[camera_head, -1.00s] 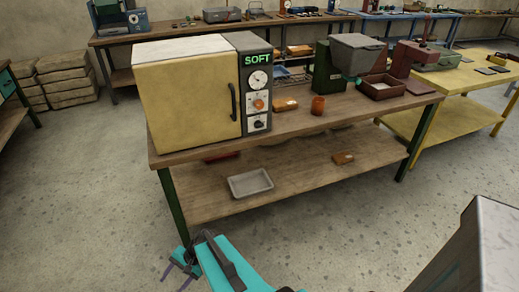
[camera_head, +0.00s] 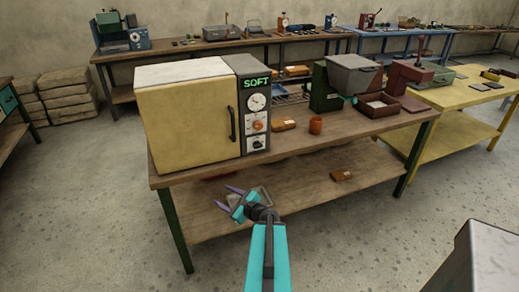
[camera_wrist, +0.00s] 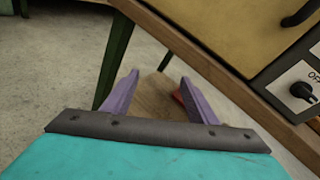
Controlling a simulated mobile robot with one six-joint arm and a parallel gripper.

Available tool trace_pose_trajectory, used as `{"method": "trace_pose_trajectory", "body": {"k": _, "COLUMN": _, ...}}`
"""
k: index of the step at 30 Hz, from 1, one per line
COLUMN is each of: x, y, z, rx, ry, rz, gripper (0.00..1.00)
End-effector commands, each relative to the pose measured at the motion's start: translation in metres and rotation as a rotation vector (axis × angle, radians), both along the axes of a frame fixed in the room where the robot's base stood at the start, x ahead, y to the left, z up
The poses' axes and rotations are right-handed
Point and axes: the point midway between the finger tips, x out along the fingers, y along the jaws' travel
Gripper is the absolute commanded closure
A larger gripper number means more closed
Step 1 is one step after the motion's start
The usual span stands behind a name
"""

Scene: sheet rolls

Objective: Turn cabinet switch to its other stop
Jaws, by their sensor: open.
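The cabinet (camera_head: 187,115) is a cream box with a dark control panel on its right side, standing on the wooden bench. The panel shows a green "SOFT" display, a dial, an orange knob (camera_head: 257,125) and a black switch (camera_head: 257,144) at the bottom. In the wrist view the black switch (camera_wrist: 302,91) shows at the right edge, with "OF" lettering partly cut off above it. My gripper (camera_head: 228,197) is open, its purple fingers apart with nothing between them. It is in front of the bench, below the panel, and apart from the switch. It also shows in the wrist view (camera_wrist: 159,97).
The bench top (camera_head: 290,150) has a front edge between my gripper and the panel. An orange cup (camera_head: 315,125) and an orange block (camera_head: 284,124) stand right of the cabinet.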

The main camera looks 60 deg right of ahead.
Motion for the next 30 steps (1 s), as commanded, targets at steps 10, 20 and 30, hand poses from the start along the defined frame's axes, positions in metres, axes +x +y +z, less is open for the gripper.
{"method": "trace_pose_trajectory", "body": {"k": 10, "x": -0.097, "y": -0.127, "z": 0.082, "rx": 0.181, "ry": -0.266, "rz": -0.381, "gripper": 0.47}}
{"method": "trace_pose_trajectory", "body": {"k": 20, "x": -0.133, "y": -0.158, "z": 0.104, "rx": 0.233, "ry": -0.360, "rz": -0.484, "gripper": 0.47}}
{"method": "trace_pose_trajectory", "body": {"k": 30, "x": -0.132, "y": -0.159, "z": 0.103, "rx": 0.233, "ry": -0.358, "rz": -0.482, "gripper": 0.47}}
